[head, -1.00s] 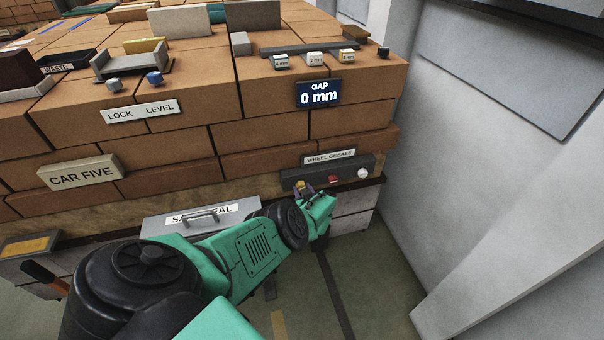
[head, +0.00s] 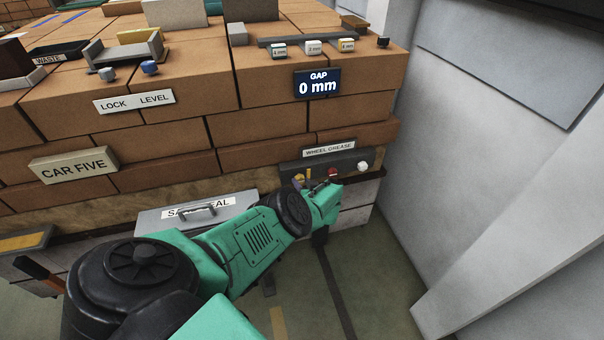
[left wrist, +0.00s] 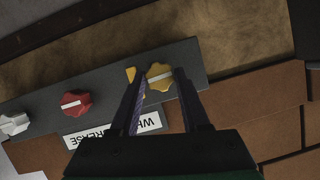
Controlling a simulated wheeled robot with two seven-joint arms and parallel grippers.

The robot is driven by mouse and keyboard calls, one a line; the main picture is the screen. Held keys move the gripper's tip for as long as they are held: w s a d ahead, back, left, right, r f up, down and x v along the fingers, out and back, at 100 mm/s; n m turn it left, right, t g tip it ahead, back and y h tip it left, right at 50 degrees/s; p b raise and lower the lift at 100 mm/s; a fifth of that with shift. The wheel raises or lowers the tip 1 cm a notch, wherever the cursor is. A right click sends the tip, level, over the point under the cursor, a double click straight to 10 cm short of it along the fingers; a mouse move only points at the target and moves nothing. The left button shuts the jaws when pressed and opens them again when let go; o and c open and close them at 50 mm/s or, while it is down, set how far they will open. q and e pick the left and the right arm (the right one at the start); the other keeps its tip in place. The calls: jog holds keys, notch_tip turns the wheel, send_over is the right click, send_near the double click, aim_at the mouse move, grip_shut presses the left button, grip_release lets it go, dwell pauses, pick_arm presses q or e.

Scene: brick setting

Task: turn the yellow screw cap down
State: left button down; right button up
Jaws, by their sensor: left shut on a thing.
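The yellow screw cap (left wrist: 160,78) is a lobed knob with a pale bar across it, on the grey panel (left wrist: 190,57) labelled WHEEL GREASE. In the left wrist view the two dark fingers of my left gripper (left wrist: 159,84) stand on either side of the cap, shut on it. A small yellow marker (left wrist: 130,74) sits on the panel beside the cap. In the head view the cap (head: 298,180) is partly hidden by my left gripper (head: 307,187), at the panel's left end. My right gripper is not in view.
A red cap (head: 333,173) and a white cap (head: 362,166) stand on the same panel to the right. A GAP display (head: 317,83) reads 0 mm above. A grey drawer (head: 160,222) with a handle is at left. A grey wall (head: 470,170) rises at right.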

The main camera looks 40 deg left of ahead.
pick_arm(q)
jog(key=shift+c, duration=1.9)
grip_release()
jog(key=p+v, duration=1.1)
jog(key=v, duration=0.3)
jog(key=shift+d+p, duration=0.2)
jog(key=shift+p, duration=0.2)
jog(key=shift+r, duration=0.15)
